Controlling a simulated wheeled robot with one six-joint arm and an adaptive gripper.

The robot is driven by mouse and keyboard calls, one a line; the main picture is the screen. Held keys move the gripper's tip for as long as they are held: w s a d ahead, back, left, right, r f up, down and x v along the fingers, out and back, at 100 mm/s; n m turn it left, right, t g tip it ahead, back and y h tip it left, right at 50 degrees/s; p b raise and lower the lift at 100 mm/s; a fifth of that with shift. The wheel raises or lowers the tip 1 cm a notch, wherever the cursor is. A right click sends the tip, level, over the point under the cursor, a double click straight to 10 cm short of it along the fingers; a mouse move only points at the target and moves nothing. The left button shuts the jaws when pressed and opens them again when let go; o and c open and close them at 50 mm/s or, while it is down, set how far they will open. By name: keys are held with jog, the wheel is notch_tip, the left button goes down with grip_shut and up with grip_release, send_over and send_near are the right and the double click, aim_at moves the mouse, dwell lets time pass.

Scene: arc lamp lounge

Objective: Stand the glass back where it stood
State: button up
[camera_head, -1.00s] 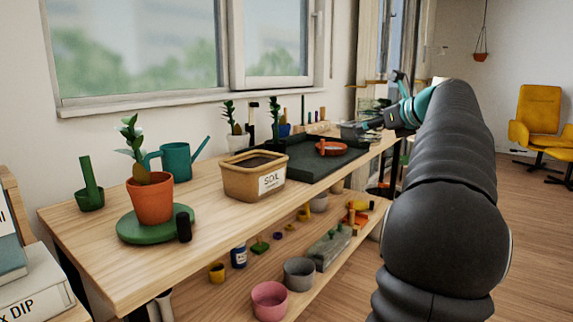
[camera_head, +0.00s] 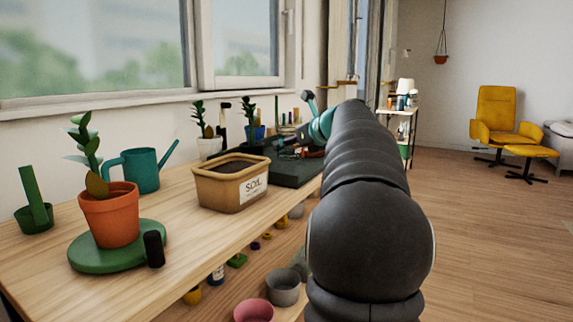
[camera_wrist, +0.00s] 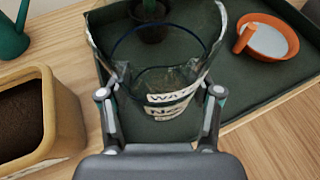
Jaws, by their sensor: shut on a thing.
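The glass (camera_wrist: 168,98) is a clear, wide-mouthed vessel with a white label that starts "WA". In the wrist view it is between the two fingers of my gripper (camera_wrist: 160,112), which is shut on it. The glass shows over the dark green tray (camera_wrist: 250,105); I cannot tell whether its base touches the tray. In the head view my arm hides much of my gripper, and the glass is not clear there. The tray (camera_head: 290,176) lies on the wooden bench behind the soil box.
An orange dish (camera_wrist: 265,42) lies in the tray, right of the glass. A dark plant pot (camera_wrist: 152,30) stands just beyond it. The soil box (camera_wrist: 62,125) is at left, the teal watering can (camera_head: 142,170) farther left.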

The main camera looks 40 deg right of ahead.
aim_at(294, 156)
jog(key=shift+w+a+f, duration=0.3)
jog(key=shift+w+f, duration=0.05)
jog(key=shift+f+b, duration=0.8)
jog(key=shift+f, duration=1.1)
jog(key=shift+f, duration=0.1)
jog(key=o, duration=1.4)
jog(key=shift+c, duration=0.2)
jog(key=shift+s, duration=0.15)
jog(key=p+v, duration=0.1)
jog(key=v, duration=1.1)
